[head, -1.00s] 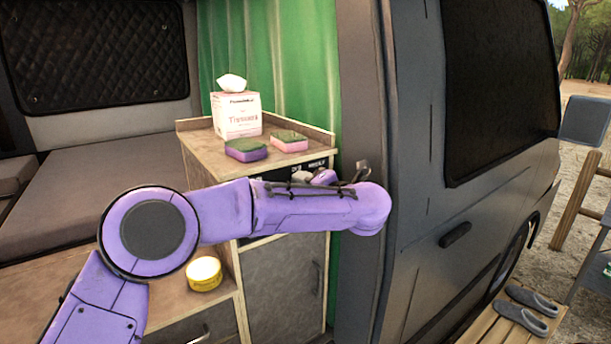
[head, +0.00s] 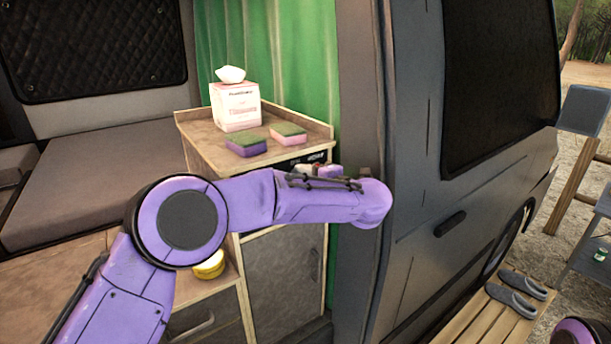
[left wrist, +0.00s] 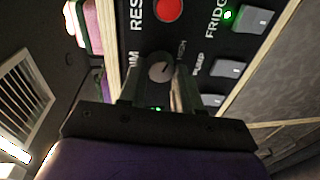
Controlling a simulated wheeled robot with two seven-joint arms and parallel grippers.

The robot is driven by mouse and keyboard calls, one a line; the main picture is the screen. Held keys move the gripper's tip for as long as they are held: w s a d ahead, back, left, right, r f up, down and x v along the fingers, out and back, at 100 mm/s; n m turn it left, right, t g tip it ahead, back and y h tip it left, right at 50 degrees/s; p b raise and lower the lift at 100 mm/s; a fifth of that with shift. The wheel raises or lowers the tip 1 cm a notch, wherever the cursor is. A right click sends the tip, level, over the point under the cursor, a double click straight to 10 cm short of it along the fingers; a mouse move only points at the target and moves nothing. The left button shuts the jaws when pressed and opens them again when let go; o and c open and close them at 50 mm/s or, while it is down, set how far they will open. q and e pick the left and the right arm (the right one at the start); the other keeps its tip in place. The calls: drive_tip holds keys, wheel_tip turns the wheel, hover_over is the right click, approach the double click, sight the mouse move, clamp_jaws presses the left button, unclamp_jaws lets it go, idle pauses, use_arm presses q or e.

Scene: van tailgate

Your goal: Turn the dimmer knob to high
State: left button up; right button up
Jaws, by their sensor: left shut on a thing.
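The dimmer knob (left wrist: 160,68) is a dark round knob on the black switch panel, with a pale pointer line slanting toward the upper right in the left wrist view. Printed letters, partly hidden, stand to either side of it. My left gripper (left wrist: 160,88) is shut on the knob, one finger on each side. In the head view my left forearm hides the knob and most of the panel (head: 297,162). My right gripper is not in view.
The panel also holds a red button (left wrist: 168,9), a lit fridge switch (left wrist: 250,18) and a pump switch (left wrist: 227,68). Two sponges (head: 246,146) (head: 288,133) and a tissue box (head: 235,106) stand on the counter above. The van's door pillar (head: 362,90) is close to my left wrist.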

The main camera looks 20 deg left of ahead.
use_arm(q)
drive_tip(key=shift+r, duration=0.1)
drive_tip(key=o, duration=1)
drive_tip(key=shift+o, duration=0.2)
drive_tip(key=shift+s, duration=0.1)
drive_tip(key=b+v, duration=0.4)
drive_tip(key=v, duration=0.6)
drive_tip(key=shift+s+d+b, duration=0.15)
drive_tip(key=shift+d+b, duration=0.1)
drive_tip(key=shift+b, duration=0.15)
